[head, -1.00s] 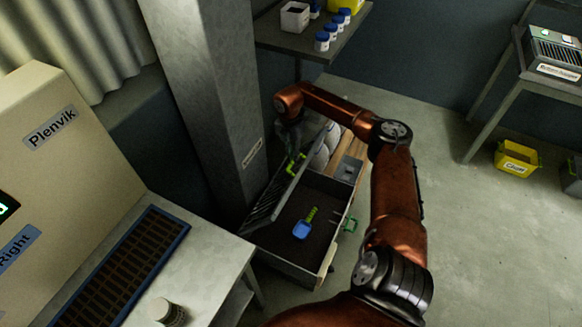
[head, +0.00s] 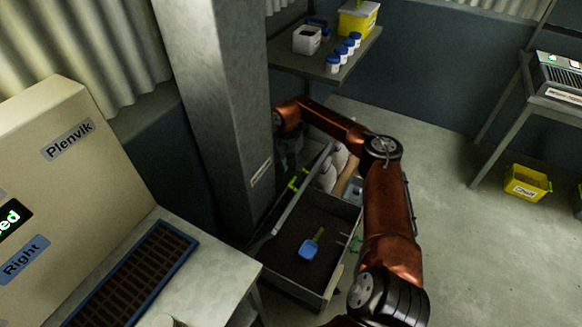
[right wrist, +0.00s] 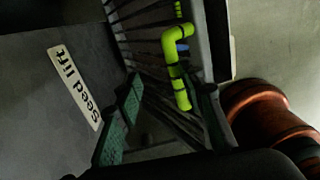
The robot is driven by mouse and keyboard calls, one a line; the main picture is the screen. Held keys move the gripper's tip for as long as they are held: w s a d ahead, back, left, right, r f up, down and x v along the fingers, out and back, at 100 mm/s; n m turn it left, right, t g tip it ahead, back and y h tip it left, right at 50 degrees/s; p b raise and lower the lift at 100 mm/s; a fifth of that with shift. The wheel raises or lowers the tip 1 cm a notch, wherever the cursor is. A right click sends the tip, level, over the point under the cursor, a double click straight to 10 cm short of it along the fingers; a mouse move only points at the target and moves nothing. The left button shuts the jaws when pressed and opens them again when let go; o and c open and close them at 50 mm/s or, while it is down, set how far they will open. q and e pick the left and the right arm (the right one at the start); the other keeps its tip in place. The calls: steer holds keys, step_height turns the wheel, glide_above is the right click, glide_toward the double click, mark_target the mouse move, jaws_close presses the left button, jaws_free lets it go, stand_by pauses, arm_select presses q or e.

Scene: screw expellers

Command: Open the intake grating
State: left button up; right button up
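The intake grating (head: 290,205) stands raised on the grey intake bin (head: 310,290), seen almost edge-on from the head. Its yellow-green handle (head: 298,181) faces left; in the right wrist view the handle (right wrist: 177,62) lies against the bars of the grating (right wrist: 133,35). My left gripper is out of view.
A blue scoop (head: 309,248) with a green handle lies inside the open bin. Pale sacks (head: 332,168) stand behind the grating. A grey column marked "Seed lift" (right wrist: 75,88) is close on the left. The beige Plenvik machine (head: 70,180) stands at left.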

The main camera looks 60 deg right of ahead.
steer(key=o, duration=0.4)
steer(key=shift+w+a+f, duration=0.1)
steer(key=shift+a+f, duration=0.15)
steer(key=shift+f, duration=0.65)
steer(key=shift+c, duration=0.2)
steer(key=shift+o, duration=0.2)
steer(key=shift+r, duration=0.1)
steer(key=shift+c, duration=0.8)
step_height(320, 180, up, 13)
steer(key=w, duration=0.1)
steer(key=shift+d, duration=0.15)
